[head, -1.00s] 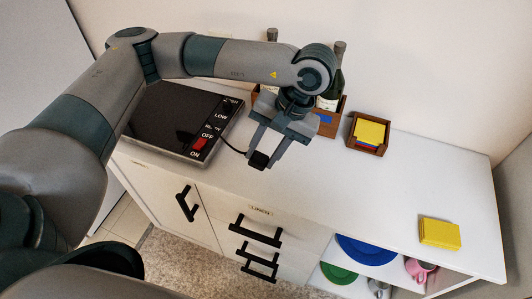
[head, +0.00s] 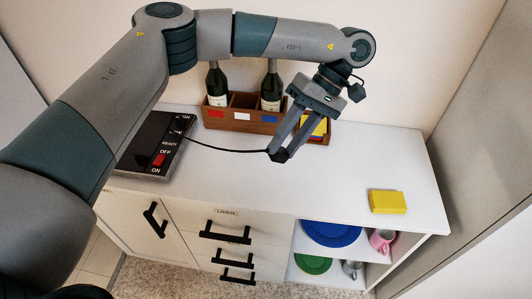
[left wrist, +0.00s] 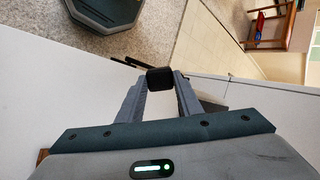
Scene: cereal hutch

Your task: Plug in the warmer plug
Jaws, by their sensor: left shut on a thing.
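My left gripper (head: 281,151) is shut on the black warmer plug (head: 278,156) and holds it above the white counter, right of the warmer. In the left wrist view the plug (left wrist: 161,79) sits between the two fingertips. A black cord (head: 225,149) runs from the plug left to the warmer (head: 150,143). The warmer is a dark flat plate with a red switch and ON, OFF and READY labels at its right side. I see no socket in these frames. My right gripper is not in view.
A wooden crate (head: 241,123) with two bottles stands at the back, behind the cord. A wooden box with yellow cards is partly hidden behind my left gripper. A yellow block (head: 387,201) lies at the counter's right. Shelves below hold a blue plate (head: 330,232) and a pink mug (head: 381,241).

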